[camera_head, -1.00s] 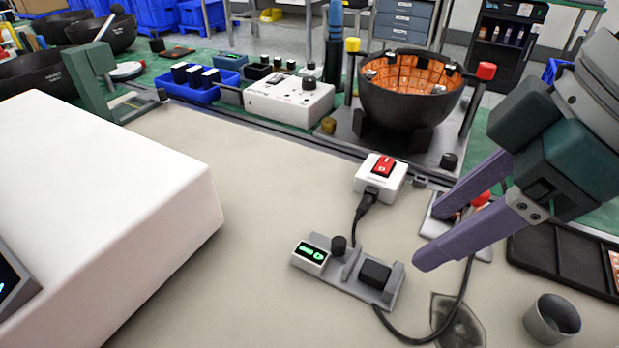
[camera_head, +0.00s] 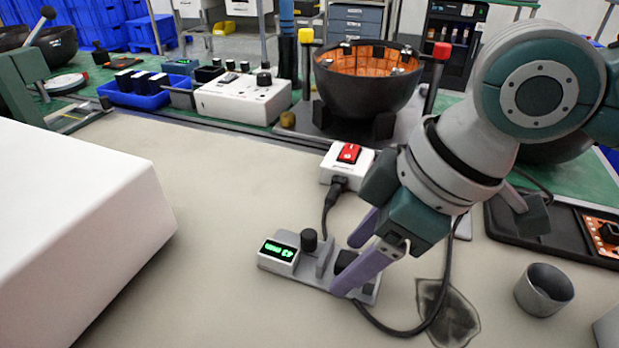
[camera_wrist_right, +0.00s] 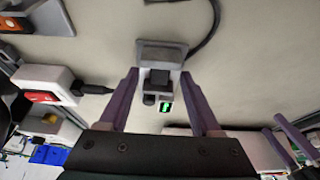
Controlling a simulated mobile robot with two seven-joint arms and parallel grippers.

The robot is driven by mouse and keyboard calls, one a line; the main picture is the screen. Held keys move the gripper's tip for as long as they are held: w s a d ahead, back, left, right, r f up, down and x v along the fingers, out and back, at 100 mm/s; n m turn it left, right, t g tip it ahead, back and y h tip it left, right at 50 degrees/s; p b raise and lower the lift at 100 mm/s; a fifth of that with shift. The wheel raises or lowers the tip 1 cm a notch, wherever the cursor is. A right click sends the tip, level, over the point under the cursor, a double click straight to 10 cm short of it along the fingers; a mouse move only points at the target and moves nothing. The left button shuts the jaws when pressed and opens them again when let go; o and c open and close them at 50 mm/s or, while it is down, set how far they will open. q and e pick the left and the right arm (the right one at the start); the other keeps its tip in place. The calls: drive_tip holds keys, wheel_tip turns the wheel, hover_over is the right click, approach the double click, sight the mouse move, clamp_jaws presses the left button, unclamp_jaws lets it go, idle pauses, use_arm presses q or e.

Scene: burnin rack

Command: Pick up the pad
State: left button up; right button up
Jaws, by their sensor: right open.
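A small black block (camera_head: 345,259), which may be the pad, sits in a grey fixture (camera_head: 310,283) on the pale bench. I cannot tell for sure that it is the pad. My right gripper (camera_head: 350,254) is open, its purple fingers pointing down around the fixture's right end, one on each side of the block. In the right wrist view the block (camera_wrist_right: 160,77) lies between the two open fingertips (camera_wrist_right: 160,74); contact is not clear. The fixture also carries a green-lit display (camera_head: 279,250) and a black knob (camera_head: 309,240).
A dark flat patch (camera_head: 452,312) and a grey cup (camera_head: 543,290) lie right. A large white case (camera_head: 80,230) fills the left.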

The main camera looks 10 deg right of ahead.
clamp_jaws()
idle(0.5)
